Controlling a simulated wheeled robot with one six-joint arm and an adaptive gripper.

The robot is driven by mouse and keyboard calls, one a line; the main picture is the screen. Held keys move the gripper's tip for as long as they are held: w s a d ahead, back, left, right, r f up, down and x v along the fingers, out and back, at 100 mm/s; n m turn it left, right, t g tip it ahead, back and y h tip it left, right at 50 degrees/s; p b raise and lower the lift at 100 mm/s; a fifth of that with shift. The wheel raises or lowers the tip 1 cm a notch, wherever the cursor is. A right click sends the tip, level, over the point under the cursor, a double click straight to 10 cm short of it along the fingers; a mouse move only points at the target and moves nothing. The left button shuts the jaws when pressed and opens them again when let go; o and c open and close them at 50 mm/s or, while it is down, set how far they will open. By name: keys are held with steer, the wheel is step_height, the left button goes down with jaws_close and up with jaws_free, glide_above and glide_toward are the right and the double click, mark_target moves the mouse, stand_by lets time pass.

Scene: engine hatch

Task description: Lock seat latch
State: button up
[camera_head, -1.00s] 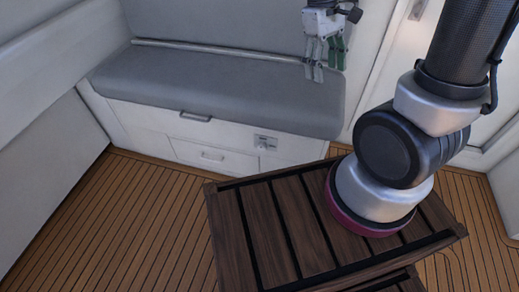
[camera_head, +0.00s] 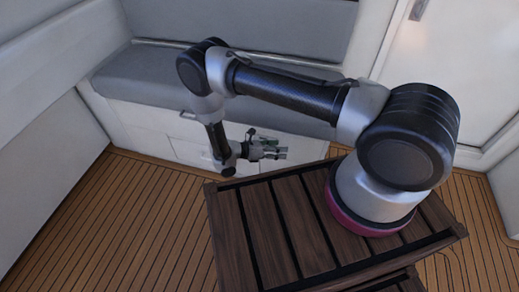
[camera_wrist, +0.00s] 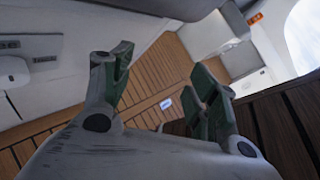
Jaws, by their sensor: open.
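The grey seat cushion (camera_head: 140,80) sits on a white seat base (camera_head: 125,115) against the back wall. The latch on the base front is hidden behind my gripper in the head view. My gripper (camera_head: 283,153) is in front of the base and points to the right. In the wrist view its green-padded fingers (camera_wrist: 160,72) are spread, with nothing between them. Two small fittings, one at the left edge (camera_wrist: 10,44) and one beside it (camera_wrist: 44,59), show on a white panel there. I cannot tell whether either is the latch.
A dark slatted wooden table (camera_head: 235,215) stands below and right of my gripper, its edge close by. A drawer front (camera_head: 187,151) is partly behind my arm. The plank floor (camera_head: 120,230) at left is clear. A white door (camera_head: 450,60) is at right.

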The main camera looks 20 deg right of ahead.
step_height(320, 180, down, 14)
steer(key=w+a+n+t+y, duration=0.1)
steer(key=w+a+n+t, duration=0.1)
steer(key=n+t, duration=0.65)
steer(key=w+a+r+n+t+y, duration=0.1)
steer(key=w+a+n+t+y, duration=0.1)
steer(key=w+a+n, duration=0.45)
steer(key=x, duration=0.7)
steer(key=shift+f, duration=0.15)
steer(key=c, duration=1)
